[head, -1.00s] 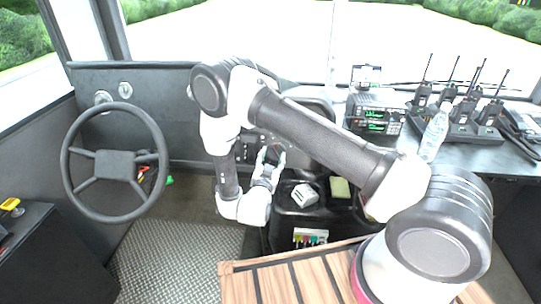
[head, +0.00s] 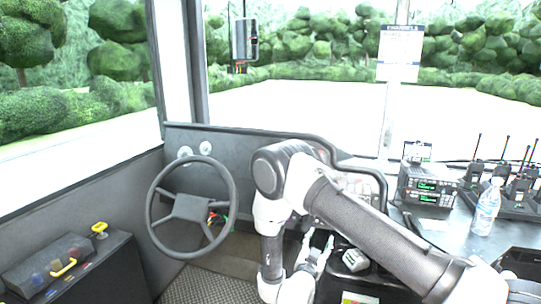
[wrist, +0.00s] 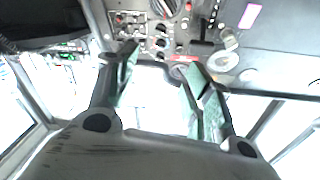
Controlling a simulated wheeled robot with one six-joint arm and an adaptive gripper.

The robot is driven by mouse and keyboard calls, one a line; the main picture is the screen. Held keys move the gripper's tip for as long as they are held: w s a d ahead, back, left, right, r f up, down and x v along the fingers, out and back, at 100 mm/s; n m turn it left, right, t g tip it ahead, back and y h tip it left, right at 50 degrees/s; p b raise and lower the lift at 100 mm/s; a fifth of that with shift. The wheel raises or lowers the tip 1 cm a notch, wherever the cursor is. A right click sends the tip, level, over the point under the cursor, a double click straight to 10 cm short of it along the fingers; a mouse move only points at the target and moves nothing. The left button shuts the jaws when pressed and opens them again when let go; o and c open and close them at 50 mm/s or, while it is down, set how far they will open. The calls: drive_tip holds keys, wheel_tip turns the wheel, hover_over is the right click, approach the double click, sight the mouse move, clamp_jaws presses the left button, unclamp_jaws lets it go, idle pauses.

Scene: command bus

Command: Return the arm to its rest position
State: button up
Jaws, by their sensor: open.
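My gripper (head: 318,243) shows in the head view low in the middle, beside the dash and to the right of the steering wheel (head: 192,207). My arm is folded, with its elbow raised in front of the dash. In the wrist view my gripper (wrist: 158,78) has its two fingers spread apart with nothing between them. Beyond the fingertips is a panel (wrist: 165,30) with switches and knobs. The fingers look apart from the panel.
A radio unit (head: 428,187), a water bottle (head: 486,208) and several handheld radios (head: 515,185) stand on the right counter. A small white box (head: 355,260) lies near my gripper. A side console (head: 75,270) with yellow handles is at left. Some floor shows below the wheel.

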drive_tip(key=s+a+f+n+g+y, duration=0.2)
drive_tip(key=s+a+f+g+y, duration=0.1)
drive_tip(key=f+g, duration=0.3)
drive_tip(key=s+a+f+n+g+y, duration=0.3)
drive_tip(key=s+f, duration=0.1)
drive_tip(key=f, duration=0.5)
drive_tip(key=s+d+r+n+g+y, duration=0.15)
drive_tip(key=s+r+g, duration=0.35)
drive_tip(key=r, duration=0.7)
drive_tip(key=s+d+r+n+g+y, duration=0.1)
drive_tip(key=s+d+r+n+g, duration=0.25)
drive_tip(key=s+r, duration=0.55)
drive_tip(key=s+d+r+t, duration=0.1)
drive_tip(key=s+d+r, duration=0.3)
drive_tip(key=d+r, duration=0.3)
drive_tip(key=s+d+r+m+t, duration=0.1)
drive_tip(key=s+d+r+t, duration=0.1)
drive_tip(key=s+d+r, duration=0.2)
drive_tip(key=s+d+r+m+t+h, duration=0.1)
drive_tip(key=s+d+r, duration=0.3)
drive_tip(key=d+r, duration=0.5)
wheel_tip(320, 180, up, 8)
drive_tip(key=shift+s+d+r+t, duration=0.1)
drive_tip(key=shift+s+d+t, duration=0.1)
drive_tip(key=shift+d+t, duration=0.3)
drive_tip(key=shift+a, duration=0.15)
drive_tip(key=shift+c, duration=0.4)
